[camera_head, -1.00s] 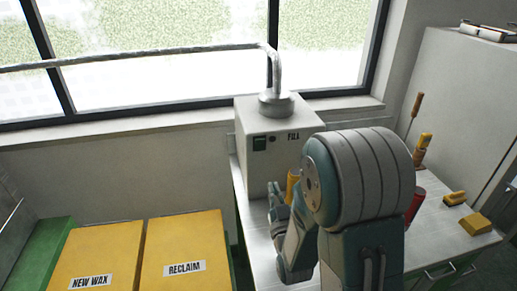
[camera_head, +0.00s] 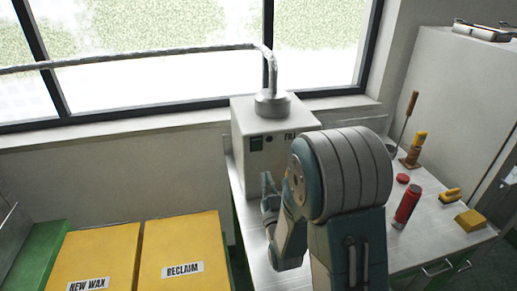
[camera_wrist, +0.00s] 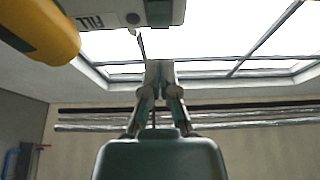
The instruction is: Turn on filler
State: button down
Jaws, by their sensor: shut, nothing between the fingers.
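The filler is a pale box (camera_head: 280,120) marked FILL, with a metal pipe rising from its top. Its front carries a green switch (camera_head: 257,143) and a small dark round part beside it. My gripper (camera_head: 267,182) is below and in front of that face, apart from it in the head view. In the wrist view the filler's face (camera_wrist: 115,10) shows upside down at the top, and the shut, empty fingertips (camera_wrist: 160,68) point toward the window below it. A yellow rounded part (camera_wrist: 40,30) is at the top left.
Yellow bins marked NEW WAX (camera_head: 95,255) and RECLAIM (camera_head: 182,250) stand at the left. On the metal bench are a red cylinder (camera_head: 407,206), a red disc (camera_head: 403,179), a yellow-handled brush (camera_head: 451,195) and a yellow block (camera_head: 470,220). My arm covers the bench's middle.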

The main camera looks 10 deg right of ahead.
aim_at(257, 142)
jog(key=x, duration=0.9)
jog(key=shift+w+r, duration=0.15)
jog(key=shift+w, duration=0.2)
jog(key=shift+r, duration=0.1)
jog(key=shift+w+r, duration=0.1)
jog(key=shift+w, duration=0.05)
jog(key=shift+g, duration=0.3)
